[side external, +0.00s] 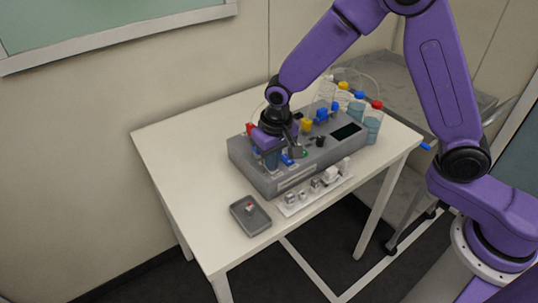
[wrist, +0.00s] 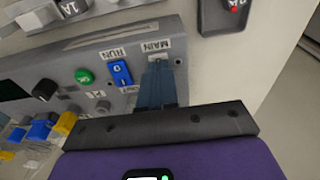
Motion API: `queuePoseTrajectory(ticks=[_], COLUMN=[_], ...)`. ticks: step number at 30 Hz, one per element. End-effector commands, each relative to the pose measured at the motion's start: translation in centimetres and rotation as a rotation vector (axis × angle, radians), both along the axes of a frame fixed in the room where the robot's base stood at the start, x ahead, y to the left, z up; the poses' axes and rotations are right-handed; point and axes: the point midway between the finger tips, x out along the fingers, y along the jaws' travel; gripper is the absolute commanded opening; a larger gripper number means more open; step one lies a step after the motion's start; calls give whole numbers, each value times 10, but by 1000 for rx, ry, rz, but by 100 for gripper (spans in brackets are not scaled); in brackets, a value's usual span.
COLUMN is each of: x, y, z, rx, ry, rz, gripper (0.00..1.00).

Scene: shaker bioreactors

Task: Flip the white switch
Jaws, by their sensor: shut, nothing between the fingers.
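My gripper (side external: 270,164) is over the left end of the grey control box (side external: 285,182), fingers pointing down. In the wrist view my gripper (wrist: 157,68) has its blue-grey fingers together and empty. The fingertips are just below the "MAIN" label (wrist: 153,47) on the control box (wrist: 188,85). No white switch shows clearly; the fingers cover the spot beneath that label. Whether they touch anything there I cannot tell. A blue rocker switch (wrist: 121,73) marked "RUN" sits beside the fingers, to their left.
A green button (wrist: 84,76) and black knob (wrist: 45,90) lie farther left on the panel. A small grey box with a red part (side external: 250,215) and a white strip of fittings (side external: 315,187) stand in front. Bottles with coloured caps (side external: 372,122) stand behind. The table's left side (side external: 180,150) is clear.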

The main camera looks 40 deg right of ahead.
Motion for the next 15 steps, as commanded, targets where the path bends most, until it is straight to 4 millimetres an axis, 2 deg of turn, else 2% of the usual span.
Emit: queuePoseTrajectory(ticks=[11,15], x=[0,0], y=[0,1], z=[3,14], rx=[2,4], ry=[-5,-7], rz=[-1,-1], gripper=[0,0])
